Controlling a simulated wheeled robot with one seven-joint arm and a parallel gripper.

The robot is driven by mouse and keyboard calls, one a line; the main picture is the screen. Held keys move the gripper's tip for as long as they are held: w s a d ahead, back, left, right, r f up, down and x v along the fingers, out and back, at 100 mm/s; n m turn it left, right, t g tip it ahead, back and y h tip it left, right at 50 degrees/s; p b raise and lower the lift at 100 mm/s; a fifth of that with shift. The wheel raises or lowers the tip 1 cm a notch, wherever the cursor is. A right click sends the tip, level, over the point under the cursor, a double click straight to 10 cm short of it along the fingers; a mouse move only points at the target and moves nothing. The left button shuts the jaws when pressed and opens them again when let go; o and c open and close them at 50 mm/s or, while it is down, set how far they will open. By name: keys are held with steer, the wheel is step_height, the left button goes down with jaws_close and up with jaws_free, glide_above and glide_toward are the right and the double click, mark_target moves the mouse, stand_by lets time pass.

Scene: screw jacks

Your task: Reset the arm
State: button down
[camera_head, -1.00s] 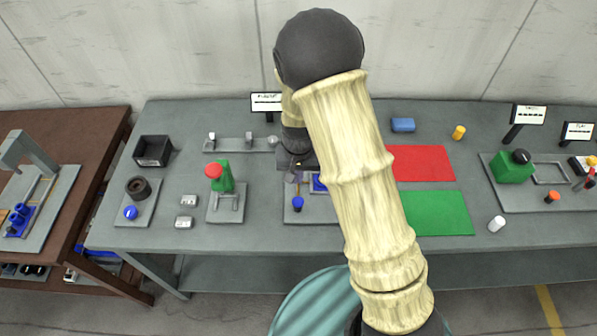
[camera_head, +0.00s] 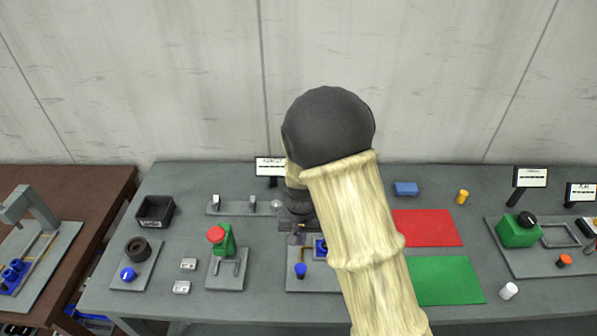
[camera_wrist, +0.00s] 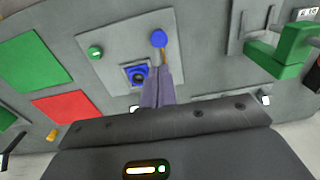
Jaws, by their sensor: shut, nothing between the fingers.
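My arm reaches over the grey table (camera_head: 130,300) in the head view and hides part of it. My gripper (camera_wrist: 157,72) shows in the wrist view with its fingers together and nothing between them. It points down over a grey plate (camera_wrist: 112,68) that bears a blue square part (camera_wrist: 136,74), a green round knob (camera_wrist: 95,52) and a blue knob (camera_wrist: 158,38). In the head view the blue knob (camera_head: 300,270) stands left of my arm, and most of that plate is hidden. I cannot tell whether the fingertips touch anything.
A green jack with a red top (camera_head: 217,236) stands left of my gripper. A black bin (camera_head: 155,212) is at the far left. Red (camera_head: 428,228) and green (camera_head: 445,280) mats lie to the right. A green block (camera_head: 517,232) stands on a plate farther right.

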steer(key=s+d+r+t+b, duration=0.1)
steer(key=s+d+r+b, duration=0.1)
steer(key=s+d+r, duration=0.2)
steer(key=s+d+r+t+b, duration=0.1)
steer(key=s+d+r+b, duration=0.1)
steer(key=s+d, duration=0.7)
steer(key=shift+d+r, duration=0.25)
steer(key=shift+r, duration=0.65)
stand_by(4.1)
